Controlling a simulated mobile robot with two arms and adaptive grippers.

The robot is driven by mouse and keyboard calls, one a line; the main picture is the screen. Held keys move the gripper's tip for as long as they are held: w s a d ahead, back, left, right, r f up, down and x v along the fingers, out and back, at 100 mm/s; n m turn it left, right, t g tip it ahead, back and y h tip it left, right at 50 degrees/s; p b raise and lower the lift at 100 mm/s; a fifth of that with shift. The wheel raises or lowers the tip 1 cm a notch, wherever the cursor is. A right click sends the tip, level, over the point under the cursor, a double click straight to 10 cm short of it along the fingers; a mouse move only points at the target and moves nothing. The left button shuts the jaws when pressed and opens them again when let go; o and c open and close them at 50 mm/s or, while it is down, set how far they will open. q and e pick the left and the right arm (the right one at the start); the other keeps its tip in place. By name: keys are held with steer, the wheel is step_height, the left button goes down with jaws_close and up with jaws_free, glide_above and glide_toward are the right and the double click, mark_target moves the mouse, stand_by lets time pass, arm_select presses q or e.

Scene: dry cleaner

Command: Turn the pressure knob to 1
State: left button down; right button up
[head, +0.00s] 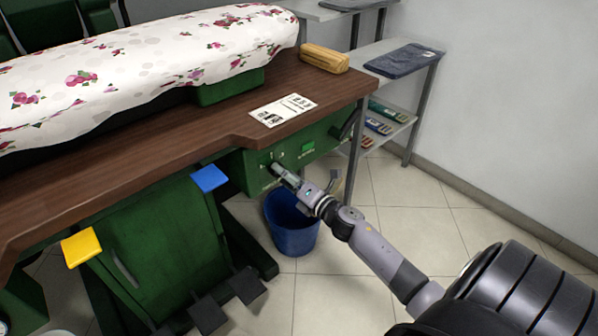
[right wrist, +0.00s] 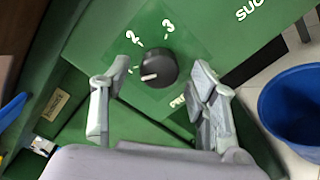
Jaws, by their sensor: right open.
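The round black pressure knob (right wrist: 157,67) is on a green panel in the right wrist view. Its white pointer mark faces lower left in that picture. The numerals 2 (right wrist: 132,37) and 3 (right wrist: 168,26) show above it; no numeral 1 is visible. My right gripper (right wrist: 161,72) is open, with one finger on each side of the knob and gaps between. In the head view my right gripper (head: 281,172) reaches the green control panel (head: 312,145) under the table edge and hides the knob. My left gripper is out of view.
A blue bin (head: 290,235) stands on the floor below the panel. Above it, the brown tabletop (head: 290,85) holds a printed card (head: 284,109), a tan block (head: 324,58) and a floral-covered ironing board (head: 150,65). Yellow (head: 81,247) and blue (head: 208,178) pads sit at left.

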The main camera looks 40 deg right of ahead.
steer(key=s, duration=1.1)
steer(key=shift+d, duration=0.45)
